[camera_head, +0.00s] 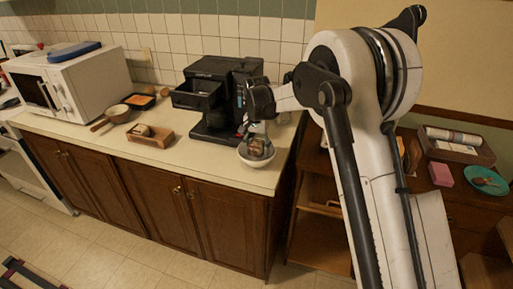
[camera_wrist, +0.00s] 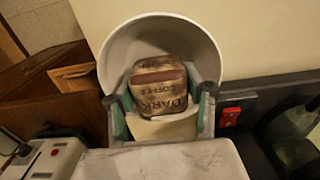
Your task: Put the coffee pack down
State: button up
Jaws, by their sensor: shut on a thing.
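The coffee pack (camera_head: 255,149) is a small brown and tan block; its printed "DARK COFFEE" label shows in the wrist view (camera_wrist: 160,97). My gripper (camera_wrist: 161,112) is shut on it, with a green-padded finger at each side. In the head view my gripper (camera_head: 257,140) points down at the right end of the counter. The pack is at the mouth of a white bowl (camera_head: 256,162), whose rim surrounds it in the wrist view (camera_wrist: 117,50). I cannot tell whether the pack touches the bowl's bottom.
A black coffee machine (camera_head: 212,92) stands close left of the bowl.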

aim_at(257, 142)
jog(key=o, duration=1)
jog(key=shift+o, duration=0.2)
jog(key=shift+r+p, duration=1.1)
jog(key=shift+r, duration=2.45)
